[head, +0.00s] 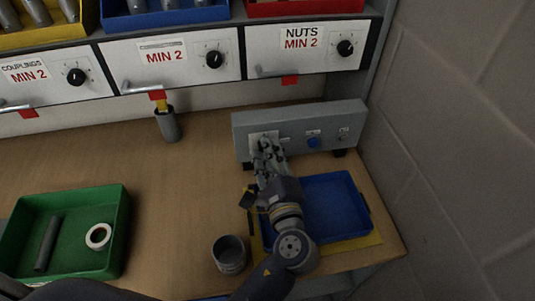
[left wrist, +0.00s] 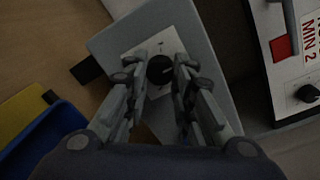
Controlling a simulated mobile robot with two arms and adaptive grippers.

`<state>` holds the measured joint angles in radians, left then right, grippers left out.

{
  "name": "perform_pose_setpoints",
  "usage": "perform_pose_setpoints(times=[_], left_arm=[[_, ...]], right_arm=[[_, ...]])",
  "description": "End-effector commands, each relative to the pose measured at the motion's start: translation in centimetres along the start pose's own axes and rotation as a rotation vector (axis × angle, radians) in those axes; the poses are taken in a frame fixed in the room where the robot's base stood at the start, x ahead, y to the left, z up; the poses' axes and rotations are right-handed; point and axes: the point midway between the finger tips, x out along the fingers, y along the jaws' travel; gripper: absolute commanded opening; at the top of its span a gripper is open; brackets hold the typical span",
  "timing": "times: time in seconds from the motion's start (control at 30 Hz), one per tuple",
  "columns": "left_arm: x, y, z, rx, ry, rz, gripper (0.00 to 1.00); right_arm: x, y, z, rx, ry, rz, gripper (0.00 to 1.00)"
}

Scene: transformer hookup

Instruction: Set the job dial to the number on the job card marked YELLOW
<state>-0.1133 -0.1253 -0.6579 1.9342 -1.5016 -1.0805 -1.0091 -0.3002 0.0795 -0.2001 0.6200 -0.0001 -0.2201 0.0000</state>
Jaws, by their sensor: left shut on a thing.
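The grey control box (head: 340,119) stands at the back right of the bench. A white plate on its left part carries a black dial, mostly hidden by my left gripper (head: 266,150) in the head view. In the left wrist view the black dial (left wrist: 160,69) sits on its white plate (left wrist: 152,50) between the fingertips of my left gripper (left wrist: 160,72), which is shut on it. The dial's numbers are too small to read. I cannot make out a job card marked YELLOW. My right gripper is not in view.
A blue tray (head: 351,220) on a yellow mat (head: 369,240) lies below the box, partly under my left arm. A grey cup (head: 229,254), a green tray (head: 112,240) and a tall holder (head: 168,126) stand leftward. Drawers with knobs line the back. A wall closes the right side.

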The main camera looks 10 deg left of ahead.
Motion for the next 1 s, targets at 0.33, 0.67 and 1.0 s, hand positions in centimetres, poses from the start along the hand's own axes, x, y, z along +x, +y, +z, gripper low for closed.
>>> perform_pose_setpoints(times=[0.33, 0.67, 1.0], left_arm=[[0.0, -0.1, 0.1, 0.000, -0.002, -0.001, 0.45], [-0.5, 0.0, 0.0, 0.001, 0.001, 0.000, 0.45], [-6.9, 0.1, -0.1, 0.001, 0.004, 0.002, 0.45]], right_arm=[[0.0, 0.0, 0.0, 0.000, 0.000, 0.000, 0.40], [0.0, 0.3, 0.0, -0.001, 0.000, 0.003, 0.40], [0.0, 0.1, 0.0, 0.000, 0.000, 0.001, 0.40]])
